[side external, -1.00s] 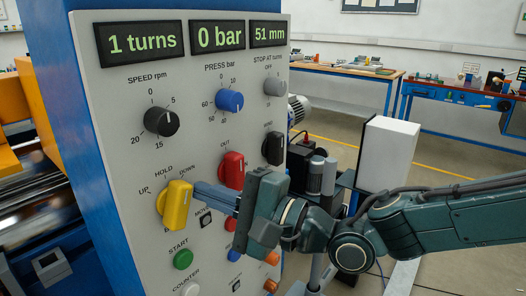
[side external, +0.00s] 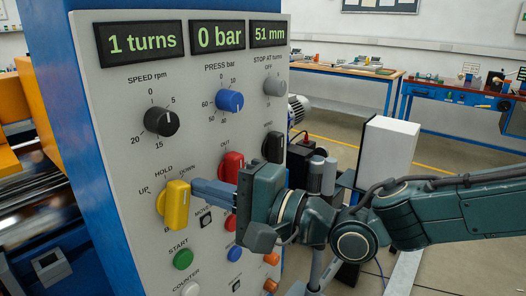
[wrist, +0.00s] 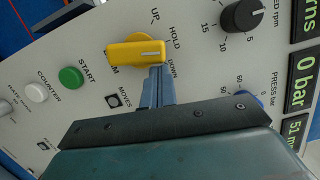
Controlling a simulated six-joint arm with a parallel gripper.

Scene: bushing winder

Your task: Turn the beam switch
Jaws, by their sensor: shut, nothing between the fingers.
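The beam switch is a yellow knob (side external: 176,206) at the lower left of the panel, marked UP, HOLD and DOWN. Its raised handle stands near upright in the side view. In the wrist view, the yellow knob (wrist: 130,51) has its white line pointing right, near HOLD and DOWN. My gripper (side external: 194,190) is shut and empty, its blue fingers at the right side of the knob's upper part. In the wrist view, my fingertips (wrist: 157,69) are right beside the pointer end; whether they touch is unclear. The BEAM label is partly hidden by the knob.
The green START button (side external: 183,259) is below the yellow knob. A black speed knob (side external: 161,121) and a blue press knob (side external: 229,101) are higher up. Displays read 1 turns, 0 bar, 51 mm.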

